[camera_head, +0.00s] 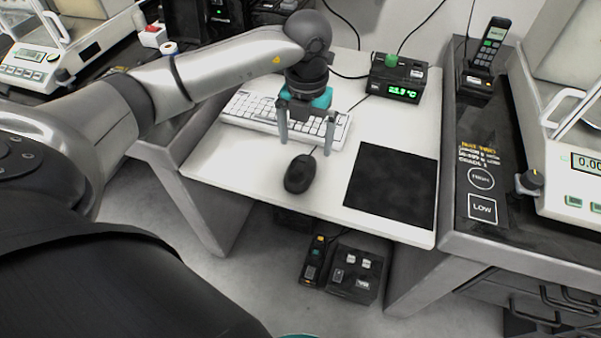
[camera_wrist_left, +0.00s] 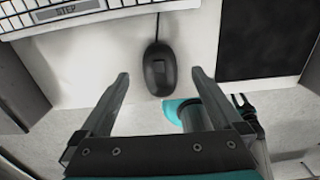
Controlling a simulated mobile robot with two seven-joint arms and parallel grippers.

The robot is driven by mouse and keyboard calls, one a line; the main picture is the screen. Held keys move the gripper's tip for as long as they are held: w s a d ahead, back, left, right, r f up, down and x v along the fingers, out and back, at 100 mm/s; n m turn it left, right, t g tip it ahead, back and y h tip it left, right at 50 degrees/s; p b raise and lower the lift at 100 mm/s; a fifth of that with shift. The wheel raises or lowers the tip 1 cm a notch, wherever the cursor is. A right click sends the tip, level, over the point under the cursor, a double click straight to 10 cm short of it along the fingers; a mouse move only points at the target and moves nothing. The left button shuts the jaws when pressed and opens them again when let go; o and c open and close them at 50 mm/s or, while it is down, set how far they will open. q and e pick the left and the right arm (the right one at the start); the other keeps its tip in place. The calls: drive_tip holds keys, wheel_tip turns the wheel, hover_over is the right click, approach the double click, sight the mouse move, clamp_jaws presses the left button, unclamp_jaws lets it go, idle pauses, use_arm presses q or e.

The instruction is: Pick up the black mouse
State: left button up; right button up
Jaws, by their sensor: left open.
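The black mouse (camera_head: 300,174) lies on the white table in front of the keyboard, with its cable running back. My left gripper (camera_head: 305,148) is open, and its two fingers point down above the table, just behind the mouse in the head view. In the left wrist view, the mouse (camera_wrist_left: 159,70) lies beyond the fingertips, between the lines of the two open fingers of my left gripper (camera_wrist_left: 160,76). Nothing is between the fingers.
A white keyboard (camera_head: 245,112) lies behind the mouse, partly under my arm. A black mouse pad (camera_head: 392,186) lies to the right. A display box (camera_head: 397,84) with a green knob stands at the back. Dark counters with balances flank the table (camera_head: 235,158).

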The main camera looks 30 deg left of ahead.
sight(305, 156)
use_arm(q)
drive_tip(key=shift+f+b, duration=0.7)
drive_tip(key=shift+f, duration=1.05)
drive_tip(key=shift+f+b, duration=0.4)
drive_tip(key=shift+f, duration=0.8)
use_arm(e)
drive_tip(key=w+a+r, duration=0.2)
drive_tip(key=w, duration=0.1)
drive_tip(key=shift+w+a+r, duration=0.25)
drive_tip(key=shift+a+r, duration=0.1)
drive_tip(key=shift+a, duration=0.05)
use_arm(q)
drive_tip(key=shift+c, duration=0.4)
drive_tip(key=c, duration=1.3)
drive_tip(key=shift+r, duration=0.25)
